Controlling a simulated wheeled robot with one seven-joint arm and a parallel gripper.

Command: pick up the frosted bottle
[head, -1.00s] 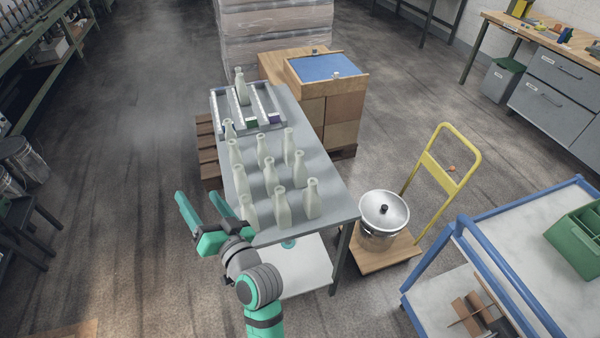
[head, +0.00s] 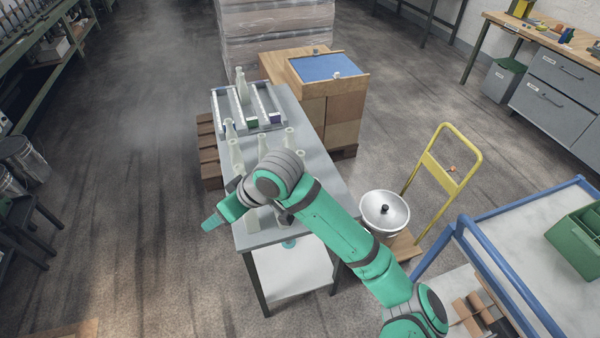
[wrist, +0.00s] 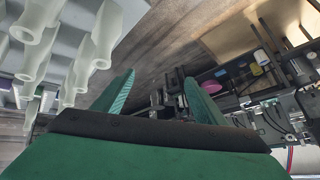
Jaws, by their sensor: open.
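Several pale frosted bottles stand upright on the grey table, among them one at its left edge (head: 236,155) and one in the middle (head: 263,146). They look alike, so I cannot tell which one the task means. My arm hides many of them. Another bottle (head: 241,88) stands at the rack on the far end. My gripper (wrist: 160,98) is open and empty in the wrist view, with bottles such as this near one (wrist: 104,32) to the upper left of its fingers. In the head view my gripper (head: 212,220) is beside the table's left edge, partly hidden by my wrist.
The grey table (head: 330,190) has a slotted rack (head: 222,103) at its far end. A steel pot (head: 384,213) on a yellow-handled trolley (head: 440,178) is to the right.

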